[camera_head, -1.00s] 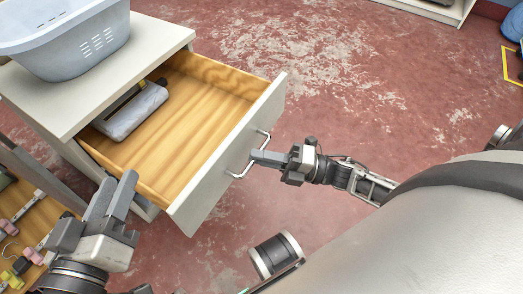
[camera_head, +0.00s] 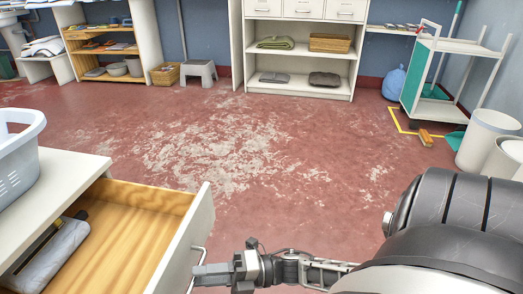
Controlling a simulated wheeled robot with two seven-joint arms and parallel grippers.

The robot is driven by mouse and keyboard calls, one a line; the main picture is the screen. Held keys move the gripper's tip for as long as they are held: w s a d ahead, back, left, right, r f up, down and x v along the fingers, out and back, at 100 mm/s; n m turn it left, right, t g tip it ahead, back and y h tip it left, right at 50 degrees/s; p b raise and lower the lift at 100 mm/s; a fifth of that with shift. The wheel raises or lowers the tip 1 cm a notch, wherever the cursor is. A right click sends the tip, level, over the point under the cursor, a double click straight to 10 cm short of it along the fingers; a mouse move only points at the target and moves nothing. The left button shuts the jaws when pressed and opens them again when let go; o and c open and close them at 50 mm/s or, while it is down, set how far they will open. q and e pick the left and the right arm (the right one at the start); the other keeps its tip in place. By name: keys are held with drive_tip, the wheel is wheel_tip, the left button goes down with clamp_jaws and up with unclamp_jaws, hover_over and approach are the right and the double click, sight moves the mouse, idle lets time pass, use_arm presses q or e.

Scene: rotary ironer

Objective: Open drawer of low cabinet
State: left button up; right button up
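The low cabinet (camera_head: 72,170) is at the left, and its drawer (camera_head: 135,222) is pulled well out, showing a bare wooden inside. A grey wrapped item (camera_head: 50,255) lies in the drawer's left part. The drawer's white front (camera_head: 183,240) carries a metal bar handle (camera_head: 197,266). My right gripper (camera_head: 205,274) is at the handle, with its fingers reaching across it. I cannot tell whether the fingers are closed on the bar. My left gripper is out of view.
A pale laundry basket (camera_head: 20,158) stands on the cabinet top. The red floor (camera_head: 270,160) beyond the drawer is clear. Shelves (camera_head: 300,62) line the far wall. A white trolley (camera_head: 440,80) and bins (camera_head: 487,138) stand at the right.

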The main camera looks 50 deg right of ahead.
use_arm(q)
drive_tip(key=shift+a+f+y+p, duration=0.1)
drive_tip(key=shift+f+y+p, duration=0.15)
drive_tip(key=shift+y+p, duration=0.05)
use_arm(e)
drive_tip(key=v, duration=1.5)
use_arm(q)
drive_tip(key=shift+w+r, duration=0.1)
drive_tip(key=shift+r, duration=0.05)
use_arm(e)
drive_tip(key=shift+d, duration=0.1)
